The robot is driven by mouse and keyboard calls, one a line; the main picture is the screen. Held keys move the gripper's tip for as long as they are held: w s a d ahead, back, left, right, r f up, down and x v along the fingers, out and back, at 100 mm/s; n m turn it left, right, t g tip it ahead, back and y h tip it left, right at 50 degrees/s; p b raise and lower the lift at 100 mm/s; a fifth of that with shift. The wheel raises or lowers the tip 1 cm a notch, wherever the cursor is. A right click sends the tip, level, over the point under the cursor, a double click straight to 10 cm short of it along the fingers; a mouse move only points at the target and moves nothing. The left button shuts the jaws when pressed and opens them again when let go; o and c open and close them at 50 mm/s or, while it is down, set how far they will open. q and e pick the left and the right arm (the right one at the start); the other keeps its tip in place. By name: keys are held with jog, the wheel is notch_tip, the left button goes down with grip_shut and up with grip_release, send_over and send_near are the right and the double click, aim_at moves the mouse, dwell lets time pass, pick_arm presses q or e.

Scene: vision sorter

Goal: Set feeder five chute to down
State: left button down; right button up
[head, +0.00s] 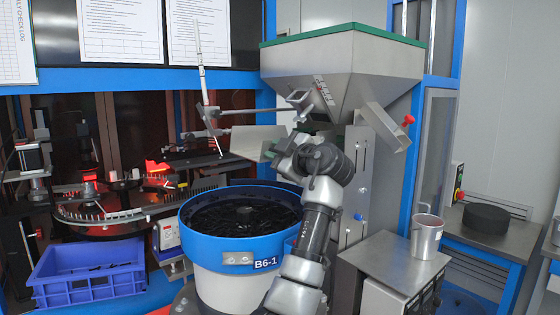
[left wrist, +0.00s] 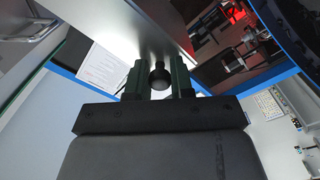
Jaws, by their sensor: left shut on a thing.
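My left arm reaches up from the bottom of the head view to a grey sheet-metal chute (head: 252,142) below the hopper and above the blue bowl. The chute slopes in the picture. In the left wrist view my left gripper (left wrist: 159,82) is shut on a small dark round knob (left wrist: 160,74), one finger on each side. A pale metal surface (left wrist: 145,28) lies just beyond the knob. In the head view my wrist hides the fingertips and knob. No number five shows on the feeder. My right gripper is not in view.
The grey hopper (head: 345,70) stands above my wrist. The blue bowl (head: 235,240), labelled B6-1, sits below with dark parts inside. A grey part with a red knob (head: 408,120) juts out at right. A metal cup (head: 426,236) and blue crate (head: 88,275) stand either side.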

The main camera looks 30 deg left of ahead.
pick_arm(q)
jog(key=shift+s+f+n+b, duration=0.1)
jog(key=shift+f+n+b, duration=0.4)
jog(key=shift+f+b, duration=0.4)
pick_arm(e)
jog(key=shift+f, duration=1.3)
pick_arm(q)
jog(key=c, duration=1)
grip_release()
jog(key=b+v, duration=0.3)
jog(key=v, duration=0.7)
jog(key=shift+s+d, duration=0.2)
jog(key=shift+d, duration=0.15)
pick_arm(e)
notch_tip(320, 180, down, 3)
pick_arm(q)
jog(key=shift+c, duration=0.3)
